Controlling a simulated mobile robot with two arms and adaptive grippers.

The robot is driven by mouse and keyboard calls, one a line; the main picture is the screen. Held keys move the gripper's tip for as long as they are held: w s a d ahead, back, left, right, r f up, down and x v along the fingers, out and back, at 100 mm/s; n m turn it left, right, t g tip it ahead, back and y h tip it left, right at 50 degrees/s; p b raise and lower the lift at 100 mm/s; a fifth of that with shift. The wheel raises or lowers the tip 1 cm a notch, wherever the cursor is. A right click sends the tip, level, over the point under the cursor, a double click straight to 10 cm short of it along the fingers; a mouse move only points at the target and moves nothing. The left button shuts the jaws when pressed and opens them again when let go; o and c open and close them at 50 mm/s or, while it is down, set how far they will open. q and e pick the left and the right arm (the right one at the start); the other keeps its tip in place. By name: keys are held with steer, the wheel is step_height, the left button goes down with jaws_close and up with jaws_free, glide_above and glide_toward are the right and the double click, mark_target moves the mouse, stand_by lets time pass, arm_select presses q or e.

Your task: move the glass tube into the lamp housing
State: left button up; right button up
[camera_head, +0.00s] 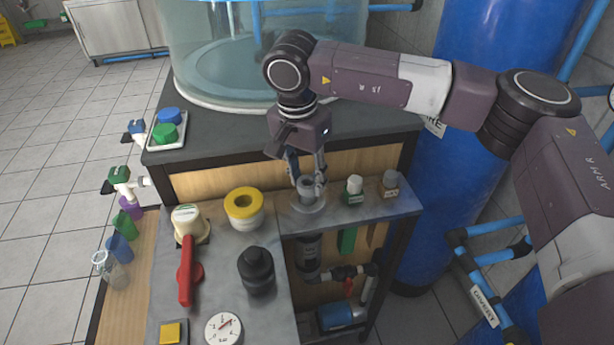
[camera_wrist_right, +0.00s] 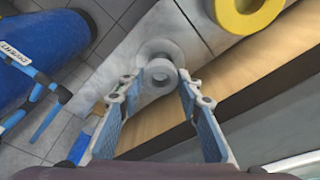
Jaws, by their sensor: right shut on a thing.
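My right gripper (camera_head: 309,186) points down over the right part of the metal bench, its fingers shut on a pale grey, hollow tube (camera_head: 306,185); I take this to be the glass tube. In the right wrist view the tube's round open end (camera_wrist_right: 159,72) shows between the fingertips. The tube stands roughly upright at the round flange of the lamp housing (camera_head: 308,206), whose dark cylinder (camera_head: 308,253) hangs below the bench top. The tube's lower part is hidden, so I cannot tell how deep it sits. My left gripper is out of view.
Two small capped bottles, green-and-white (camera_head: 353,189) and brown (camera_head: 390,182), stand right of the flange. A yellow-topped ring (camera_head: 244,206), a black canister (camera_head: 257,270) and a red-handled valve (camera_head: 188,260) stand left. Blue tanks (camera_head: 480,40) rise at right.

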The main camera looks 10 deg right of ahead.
steer(key=shift+f, duration=0.1)
steer(key=shift+f+b, duration=1.1)
steer(key=shift+f, duration=0.2)
steer(key=o, duration=1.3)
steer(key=shift+r, duration=0.15)
steer(key=shift+r+p, duration=2.35)
steer(key=shift+r, duration=1.6)
